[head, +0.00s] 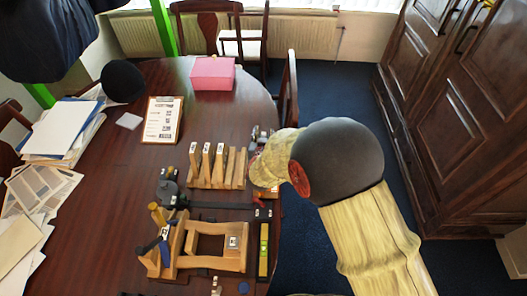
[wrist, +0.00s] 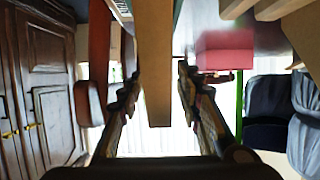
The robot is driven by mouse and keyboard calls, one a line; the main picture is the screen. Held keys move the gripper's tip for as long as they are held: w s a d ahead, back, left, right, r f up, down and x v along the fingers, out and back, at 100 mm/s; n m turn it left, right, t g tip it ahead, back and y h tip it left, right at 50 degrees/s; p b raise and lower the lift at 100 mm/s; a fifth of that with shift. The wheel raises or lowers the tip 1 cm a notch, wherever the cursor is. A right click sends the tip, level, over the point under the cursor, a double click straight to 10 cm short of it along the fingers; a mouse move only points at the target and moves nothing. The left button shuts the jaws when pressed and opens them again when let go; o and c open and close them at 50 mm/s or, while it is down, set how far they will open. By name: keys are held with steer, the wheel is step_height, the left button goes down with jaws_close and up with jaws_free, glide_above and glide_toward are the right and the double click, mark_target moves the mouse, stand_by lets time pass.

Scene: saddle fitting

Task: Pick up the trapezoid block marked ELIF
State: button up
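A row of upright wooden blocks (head: 218,167) stands on the dark table (head: 130,210), several with small white labels on top. The lettering is too small to read, so I cannot tell which is marked ELIF. My gripper (head: 262,143) is at the right end of this row, partly hidden by my arm. In the wrist view, a long wooden block (wrist: 157,85) runs down between the two fingers of my gripper (wrist: 159,78). The fingers stand on either side of it, with a narrow gap visible at the right finger. No label shows on this block in the wrist view.
A wooden frame (head: 208,262), a green-yellow level (head: 263,250) and a dark clamp-like tool (head: 170,192) lie in front of the row. A clipboard (head: 161,120) and pink box (head: 212,73) are behind. Papers (head: 58,128) cover the left side. A chair (head: 289,90) stands at the right edge.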

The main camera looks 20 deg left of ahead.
steer(key=shift+r, duration=0.1)
jaws_close()
stand_by(0.4)
